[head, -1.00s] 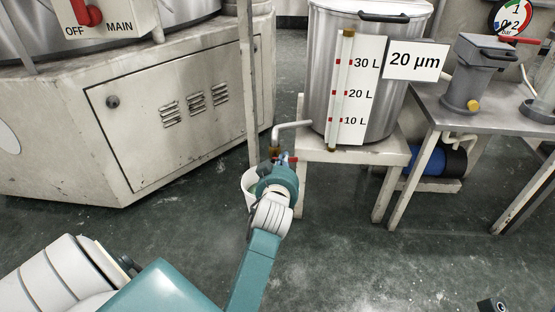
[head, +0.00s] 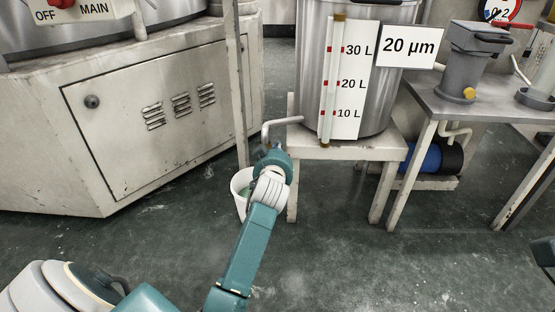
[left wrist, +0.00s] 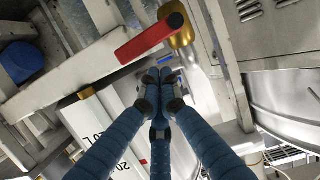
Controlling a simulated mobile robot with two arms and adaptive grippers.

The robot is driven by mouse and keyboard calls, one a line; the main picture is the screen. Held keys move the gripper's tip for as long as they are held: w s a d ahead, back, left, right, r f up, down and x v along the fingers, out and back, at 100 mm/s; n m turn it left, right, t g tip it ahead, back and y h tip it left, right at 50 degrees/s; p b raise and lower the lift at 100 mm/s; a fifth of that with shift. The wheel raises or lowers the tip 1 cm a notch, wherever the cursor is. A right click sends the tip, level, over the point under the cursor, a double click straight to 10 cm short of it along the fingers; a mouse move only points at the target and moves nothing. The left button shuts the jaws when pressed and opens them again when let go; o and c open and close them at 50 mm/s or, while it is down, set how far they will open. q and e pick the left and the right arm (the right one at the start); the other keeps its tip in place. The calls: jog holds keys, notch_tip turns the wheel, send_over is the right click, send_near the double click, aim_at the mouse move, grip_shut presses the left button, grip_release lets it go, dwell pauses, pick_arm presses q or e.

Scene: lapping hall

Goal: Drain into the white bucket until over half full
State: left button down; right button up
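My left gripper (head: 275,152) is at the pipe's lower end. In the left wrist view, its blue fingers (left wrist: 158,76) are drawn together at the tips with nothing visible between them. They are close to a red lever (left wrist: 145,40) on a brass valve (left wrist: 181,30); contact is unclear.
The tank carries a gauge strip (head: 350,90) marked 10, 20 and 30 L, and a "20 µm" sign (head: 409,47). A white cabinet (head: 130,130) stands left. A metal table (head: 470,105) with a grey canister (head: 468,60) stands right. The front floor is clear.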

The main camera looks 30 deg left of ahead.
pick_arm(q)
jog(key=shift+f, duration=0.65)
jog(key=shift+w+d+f+m, duration=0.1)
jog(key=shift+d+f+m, duration=0.15)
jog(key=shift+f+m, duration=0.4)
